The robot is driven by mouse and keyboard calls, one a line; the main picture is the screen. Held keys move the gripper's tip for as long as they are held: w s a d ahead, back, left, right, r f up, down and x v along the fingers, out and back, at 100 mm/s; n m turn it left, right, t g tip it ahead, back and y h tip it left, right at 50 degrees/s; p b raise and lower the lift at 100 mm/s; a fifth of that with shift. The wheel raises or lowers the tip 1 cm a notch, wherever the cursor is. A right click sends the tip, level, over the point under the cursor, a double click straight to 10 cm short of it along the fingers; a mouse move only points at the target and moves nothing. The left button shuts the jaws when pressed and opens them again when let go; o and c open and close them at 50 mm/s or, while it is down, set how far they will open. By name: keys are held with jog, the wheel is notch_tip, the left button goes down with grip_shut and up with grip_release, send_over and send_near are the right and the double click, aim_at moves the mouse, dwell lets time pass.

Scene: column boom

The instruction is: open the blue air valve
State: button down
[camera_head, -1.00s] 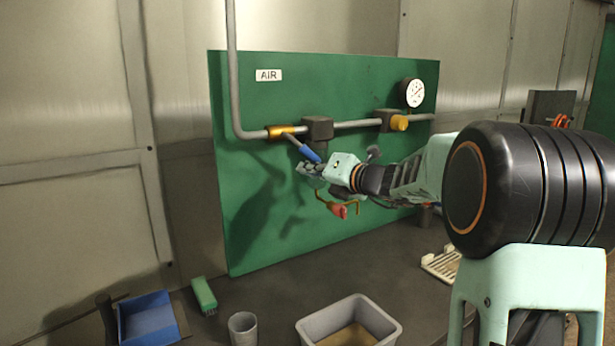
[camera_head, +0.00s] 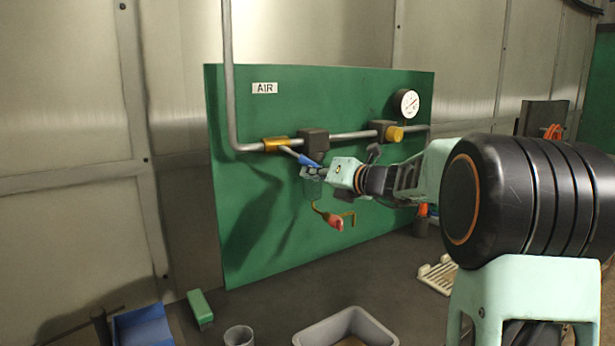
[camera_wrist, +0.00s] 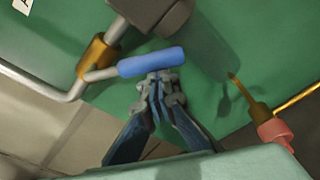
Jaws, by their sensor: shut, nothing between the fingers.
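The air valve has a yellow-brass body (camera_head: 276,144) on a grey pipe and a lever with a blue sleeve (camera_head: 308,161). The lever slants down to the right from the body in the head view. In the wrist view the blue sleeve (camera_wrist: 151,62) lies across, just beyond my fingertips. My gripper (camera_head: 309,172) is shut with nothing between its fingers. Its tips (camera_wrist: 157,80) are at the underside of the sleeve, touching it or very close; I cannot tell which. The gripper hides part of the sleeve's end in the head view.
A green board (camera_head: 245,220) carries the pipe, a dark block (camera_head: 313,145), a yellow knob (camera_head: 394,134) and a gauge (camera_head: 405,103). A red-handled brass fitting (camera_head: 334,221) hangs below my gripper. A grey bin (camera_head: 350,322), blue tray (camera_head: 143,328) and cup (camera_head: 239,336) stand below.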

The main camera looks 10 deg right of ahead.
jog(key=r+n, duration=0.1)
jog(key=d+r+n, duration=0.1)
jog(key=shift+w+d+n+h, duration=0.2)
jog(key=shift+w+n+h, duration=0.1)
jog(key=shift+n, duration=0.1)
jog(key=shift+w+d+r+n+h, duration=0.1)
jog(key=shift+d+r+n+h, duration=0.1)
jog(key=shift+r+n, duration=0.4)
jog(key=shift+w+d+r+n+h, duration=0.1)
jog(key=shift+d+r+n+h, duration=0.1)
jog(key=shift+r+n, duration=0.35)
jog(key=shift+f, duration=0.1)
